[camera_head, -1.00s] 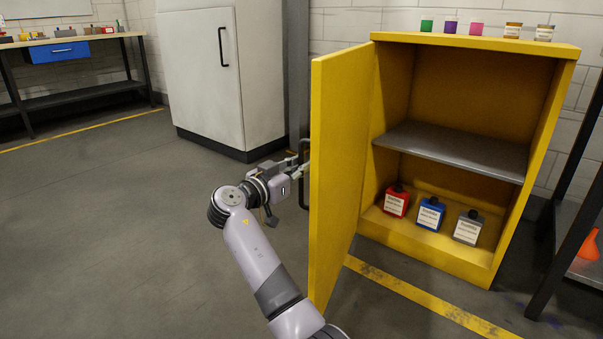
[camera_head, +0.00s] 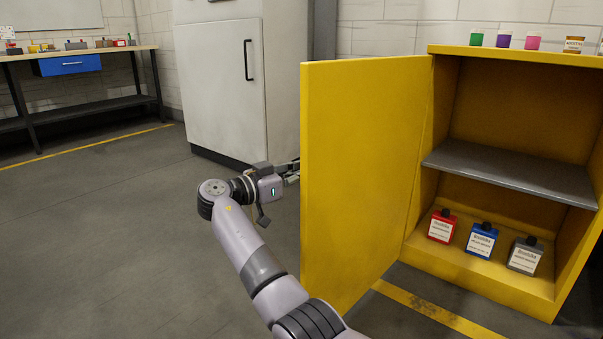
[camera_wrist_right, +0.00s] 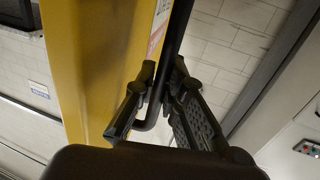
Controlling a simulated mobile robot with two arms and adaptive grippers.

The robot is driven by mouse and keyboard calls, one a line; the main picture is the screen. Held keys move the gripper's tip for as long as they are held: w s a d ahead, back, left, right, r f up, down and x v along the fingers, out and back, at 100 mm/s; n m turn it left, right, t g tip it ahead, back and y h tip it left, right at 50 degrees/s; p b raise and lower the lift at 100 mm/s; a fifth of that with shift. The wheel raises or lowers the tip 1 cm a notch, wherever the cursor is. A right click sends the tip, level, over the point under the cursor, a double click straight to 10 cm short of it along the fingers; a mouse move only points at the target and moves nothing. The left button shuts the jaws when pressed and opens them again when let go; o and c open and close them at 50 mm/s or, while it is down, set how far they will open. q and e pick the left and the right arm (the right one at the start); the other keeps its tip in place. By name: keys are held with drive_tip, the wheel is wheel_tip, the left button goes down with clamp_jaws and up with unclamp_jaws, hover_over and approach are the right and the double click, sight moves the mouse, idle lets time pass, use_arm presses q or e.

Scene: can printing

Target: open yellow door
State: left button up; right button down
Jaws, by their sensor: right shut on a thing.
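The yellow door (camera_head: 362,180) of the yellow cabinet (camera_head: 505,265) stands wide open, swung out to the left. Its inner face is towards me in the head view. My right gripper (camera_head: 292,170) is behind the door's free edge, with its fingertips partly hidden there. In the right wrist view the dark bar handle (camera_wrist_right: 178,40) runs down between the two fingers of the gripper (camera_wrist_right: 160,85), which are shut on it. The yellow door also shows there (camera_wrist_right: 95,70). The handle is hidden in the head view. My left gripper is not in view.
Red (camera_head: 442,226), blue (camera_head: 481,241) and grey (camera_head: 525,256) containers stand on the cabinet floor below a grey shelf (camera_head: 515,172). Small jars stand on top. A white cabinet (camera_head: 220,85) is behind the arm, and a workbench (camera_head: 85,52) is far left. Floor on the left is clear.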

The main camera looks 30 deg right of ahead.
drive_tip(key=shift+d, duration=0.1)
drive_tip(key=c, duration=1.7)
unclamp_jaws()
drive_tip(key=shift+o, duration=0.2)
drive_tip(key=s+a, duration=0.2)
drive_tip(key=a, duration=1)
drive_tip(key=shift+d, duration=0.1)
